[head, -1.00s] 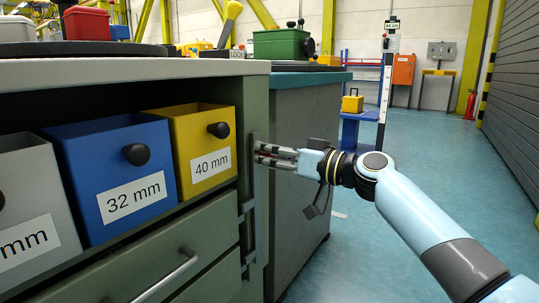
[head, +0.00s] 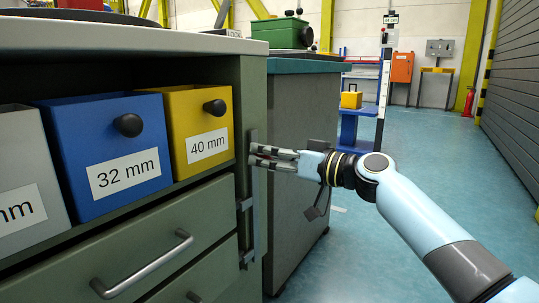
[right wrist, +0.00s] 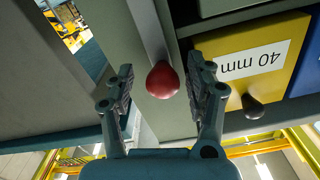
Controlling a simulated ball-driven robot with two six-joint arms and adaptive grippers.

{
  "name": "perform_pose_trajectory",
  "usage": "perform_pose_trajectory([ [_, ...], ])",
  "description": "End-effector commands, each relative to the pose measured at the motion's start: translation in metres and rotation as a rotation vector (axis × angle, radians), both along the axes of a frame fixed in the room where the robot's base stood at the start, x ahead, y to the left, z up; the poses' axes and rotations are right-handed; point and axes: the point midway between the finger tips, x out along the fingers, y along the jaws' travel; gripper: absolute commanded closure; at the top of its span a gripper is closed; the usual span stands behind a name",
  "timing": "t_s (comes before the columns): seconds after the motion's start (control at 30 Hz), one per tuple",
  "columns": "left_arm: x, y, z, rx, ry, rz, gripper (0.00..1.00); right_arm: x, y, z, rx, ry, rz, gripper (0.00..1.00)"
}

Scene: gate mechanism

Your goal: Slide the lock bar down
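The lock bar (head: 256,208) is a thin grey upright strip on the right front post of the green cabinet, with guide brackets beside it. In the right wrist view the bar (right wrist: 148,30) runs to a round red knob (right wrist: 162,80). My right gripper (head: 260,156) is at the upper part of the bar. In the right wrist view its two fingers (right wrist: 161,92) are spread, one on each side of the knob, with visible gaps. The knob is hidden in the head view. My left gripper is not in view.
A yellow 40 mm bin (head: 200,130) and a blue 32 mm bin (head: 100,155) stand left of the bar, above drawers with a handle (head: 145,265). A second cabinet (head: 305,190) stands behind the gripper. Open floor (head: 440,150) lies to the right.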

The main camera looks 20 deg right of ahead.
Motion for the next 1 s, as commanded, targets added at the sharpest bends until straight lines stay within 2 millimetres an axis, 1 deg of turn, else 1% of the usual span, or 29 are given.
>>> perform_pose_trajectory([
  [0.23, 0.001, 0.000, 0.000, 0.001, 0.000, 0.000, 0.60, -0.001, -0.001, 0.002, 0.001, -0.003, -0.001, 0.45],
  [0.33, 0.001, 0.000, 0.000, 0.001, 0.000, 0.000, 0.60, -0.007, -0.006, 0.002, -0.001, -0.003, -0.001, 0.45],
  [0.47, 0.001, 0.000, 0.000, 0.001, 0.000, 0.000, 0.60, -0.027, -0.021, 0.000, -0.005, -0.001, -0.001, 0.45],
  [0.7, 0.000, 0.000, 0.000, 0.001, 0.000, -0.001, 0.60, -0.071, -0.055, 0.000, -0.005, 0.002, 0.001, 0.45],
  [0.8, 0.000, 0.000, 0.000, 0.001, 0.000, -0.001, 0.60, -0.083, -0.065, 0.000, -0.003, 0.001, 0.001, 0.45],
  [1.0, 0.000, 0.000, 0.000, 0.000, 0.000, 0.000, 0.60, -0.094, -0.074, 0.001, 0.000, -0.001, -0.001, 0.45],
])
